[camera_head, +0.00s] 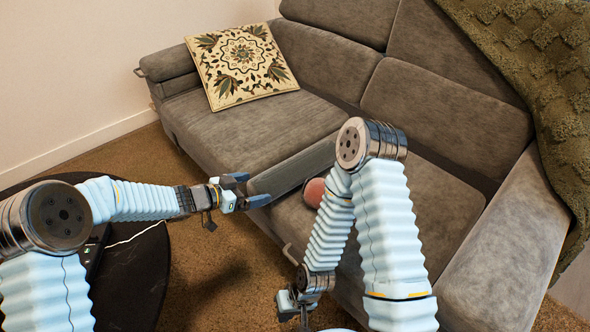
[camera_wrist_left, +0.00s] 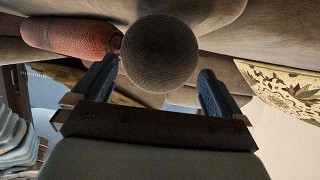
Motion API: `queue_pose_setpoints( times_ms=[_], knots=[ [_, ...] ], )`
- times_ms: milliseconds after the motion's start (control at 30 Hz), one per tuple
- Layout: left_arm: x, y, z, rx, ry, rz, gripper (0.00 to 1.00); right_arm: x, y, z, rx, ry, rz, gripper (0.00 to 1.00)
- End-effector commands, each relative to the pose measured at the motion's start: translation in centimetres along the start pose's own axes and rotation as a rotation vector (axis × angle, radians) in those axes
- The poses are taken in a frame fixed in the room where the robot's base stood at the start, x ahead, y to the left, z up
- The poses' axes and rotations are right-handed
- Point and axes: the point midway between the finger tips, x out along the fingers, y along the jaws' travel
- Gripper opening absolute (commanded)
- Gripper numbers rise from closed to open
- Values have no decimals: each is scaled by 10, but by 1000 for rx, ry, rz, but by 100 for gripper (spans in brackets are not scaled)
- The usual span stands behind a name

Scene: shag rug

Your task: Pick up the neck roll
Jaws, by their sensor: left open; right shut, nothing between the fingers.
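A grey roll-shaped cushion (camera_head: 295,168) lies on the sofa seat in the head view. Its round end (camera_wrist_left: 160,52) faces the left wrist camera, between and just beyond the fingertips. A reddish roll (camera_head: 313,192) lies beside it, mostly hidden behind my right arm; its length shows in the left wrist view (camera_wrist_left: 72,38). Both are roll-shaped; I cannot tell by looks alone which is the neck roll. My left gripper (camera_head: 250,189) is open and empty at the grey roll's near end. My right gripper (camera_head: 299,308) is low, in front of the sofa, shut and empty.
The grey sofa (camera_head: 240,130) holds a patterned square cushion (camera_head: 241,65) at its far left. A green textured throw (camera_head: 550,90) covers its right back. A dark round table (camera_head: 135,270) stands at lower left. Brown shag rug (camera_head: 215,275) lies between table and sofa.

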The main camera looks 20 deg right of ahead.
Motion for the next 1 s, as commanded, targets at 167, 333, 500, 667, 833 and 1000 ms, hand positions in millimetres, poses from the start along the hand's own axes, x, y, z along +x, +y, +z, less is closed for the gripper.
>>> queue_pose_setpoints(
  times_ms=[167, 333, 500, 667, 833, 1000],
  knots=[
    [25, 3, 0, 1, -1, 2, 100, 1, 1, 0, 0, 1, 1, 0],
    [48, 2, -1, -1, 0, 0, 100, 2, 1, -1, 1, 2, 1, 0],
    [52, 2, -1, -1, -1, 0, 100, 2, 1, -1, 1, 2, 1, 0],
    [52, 2, -1, -1, -1, 0, 92, 2, 1, -1, 1, 2, 1, 0],
    [52, 2, -1, -1, -1, 0, 66, 2, 1, -1, 1, 2, 1, 0],
    [52, 2, -2, 0, 1, 0, 54, 2, 1, -1, 1, 2, 1, 0]
  ],
)
